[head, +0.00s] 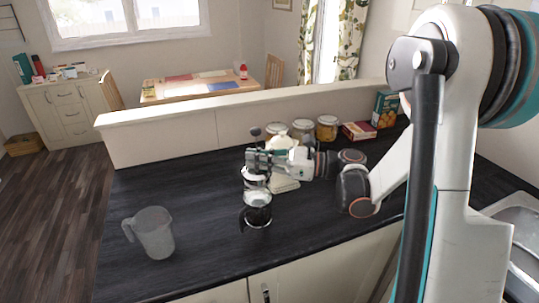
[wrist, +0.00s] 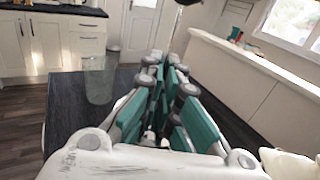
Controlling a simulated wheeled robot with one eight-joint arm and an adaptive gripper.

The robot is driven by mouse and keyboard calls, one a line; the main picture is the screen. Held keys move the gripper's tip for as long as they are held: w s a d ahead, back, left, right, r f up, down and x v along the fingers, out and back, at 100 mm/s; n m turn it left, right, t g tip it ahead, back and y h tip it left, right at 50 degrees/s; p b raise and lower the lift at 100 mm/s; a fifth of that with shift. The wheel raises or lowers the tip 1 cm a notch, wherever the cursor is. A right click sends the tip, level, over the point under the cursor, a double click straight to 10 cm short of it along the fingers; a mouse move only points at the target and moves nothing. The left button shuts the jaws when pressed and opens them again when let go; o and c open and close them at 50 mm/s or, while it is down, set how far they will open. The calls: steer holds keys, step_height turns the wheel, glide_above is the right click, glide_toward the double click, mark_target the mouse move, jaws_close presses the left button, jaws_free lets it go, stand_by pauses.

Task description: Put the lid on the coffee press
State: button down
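The coffee press (head: 258,213), a glass beaker with a metal band and dark base, stands on the dark worktop. The lid (head: 256,176) is pale and sits directly above the beaker's mouth, in line with it; I cannot tell whether they touch. A dark round knob (head: 255,132) sticks up above my gripper, and its edge also shows at the top of the wrist view (wrist: 186,3). My gripper (head: 257,158) lies level over the press, its teal fingers close together around the lid's rod. In the wrist view the fingers hide the rod and press.
A clear measuring jug (head: 155,235) stands front left on the worktop (head: 190,200). Behind my gripper are several jars (head: 303,129), a red box (head: 359,131) and a green box (head: 386,108). A raised ledge (head: 240,105) runs along the back. The worktop between jug and press is clear.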

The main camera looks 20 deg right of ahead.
mark_target(257, 176)
steer(key=shift+f+b, duration=2.1)
steer(key=shift+f, duration=0.8)
steer(key=c, duration=1.7)
jaws_free()
steer(key=v, duration=1.2)
steer(key=shift+w, duration=0.1)
